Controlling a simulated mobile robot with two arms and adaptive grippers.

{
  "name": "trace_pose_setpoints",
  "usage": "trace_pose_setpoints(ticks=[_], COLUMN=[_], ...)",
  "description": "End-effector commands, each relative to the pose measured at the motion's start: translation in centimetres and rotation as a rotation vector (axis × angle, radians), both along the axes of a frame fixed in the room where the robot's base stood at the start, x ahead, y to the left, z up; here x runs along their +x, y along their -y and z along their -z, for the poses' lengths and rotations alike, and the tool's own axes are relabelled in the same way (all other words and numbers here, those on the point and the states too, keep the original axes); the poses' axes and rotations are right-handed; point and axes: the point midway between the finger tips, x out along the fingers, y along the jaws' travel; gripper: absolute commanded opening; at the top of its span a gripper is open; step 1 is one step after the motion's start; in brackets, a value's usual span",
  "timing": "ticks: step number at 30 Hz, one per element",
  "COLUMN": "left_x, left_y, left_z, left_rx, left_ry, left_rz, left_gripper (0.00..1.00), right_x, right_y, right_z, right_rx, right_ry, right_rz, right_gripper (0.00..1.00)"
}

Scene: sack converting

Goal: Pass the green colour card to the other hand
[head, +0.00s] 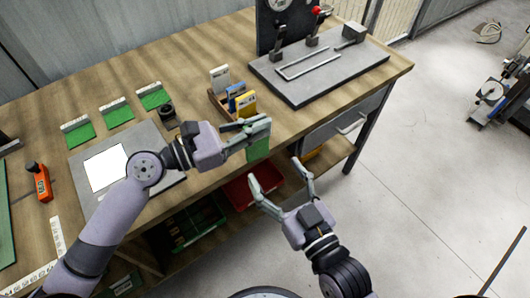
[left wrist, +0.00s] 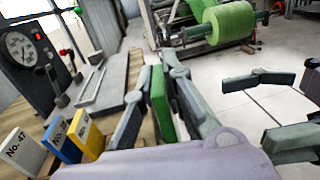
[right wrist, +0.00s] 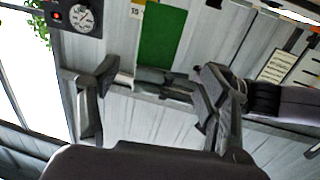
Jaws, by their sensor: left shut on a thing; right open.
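The green colour card (head: 258,150) is held by my left gripper (head: 258,130) near the front edge of the workbench. Its lower part hangs below the fingers in the head view. In the left wrist view the green card (left wrist: 161,102) stands between the shut fingers. My right gripper (head: 281,180) is open and empty, below and to the right of the card. Its spread fingers also show in the left wrist view (left wrist: 270,105), apart from the card.
Several green cards (head: 115,112) lie at the back left of the workbench (head: 190,50). A holder with white, blue and yellow numbered blocks (head: 238,92) stands behind my left gripper. A grey gauge fixture (head: 340,75) is at the right. A red bin (head: 250,190) sits below the bench.

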Motion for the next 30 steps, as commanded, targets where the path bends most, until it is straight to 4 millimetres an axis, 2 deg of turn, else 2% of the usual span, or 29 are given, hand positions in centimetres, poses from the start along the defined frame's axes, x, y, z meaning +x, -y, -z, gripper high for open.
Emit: trace_pose_setpoints(ticks=[9, 15, 21, 29, 30], left_x=[0.0, 0.0, 0.0, 0.0, 0.0], left_y=[0.0, 0.0, 0.0, 0.0, 0.0], left_z=[0.0, 0.0, 0.0, 0.0, 0.0], left_rx=[0.000, 0.000, 0.000, 0.000, 0.000], left_ry=[0.000, 0.000, 0.000, 0.000, 0.000], left_rz=[0.000, 0.000, 0.000, 0.000, 0.000], left_gripper=[0.00, 0.00, 0.00, 0.00, 0.00], right_x=[5.5, 7.9, 8.8, 8.8, 8.8], right_y=[-3.0, -4.2, -4.8, -4.8, -4.8], right_z=[-0.1, 0.0, 0.0, 0.0, 0.0], right_rx=[0.002, 0.001, 0.000, 0.000, 0.000], right_ry=[0.002, 0.000, -0.001, -0.001, -0.001], right_rz=[0.000, 0.000, -0.001, 0.000, 0.000], right_gripper=[0.70, 0.70, 0.70, 0.70, 0.67])
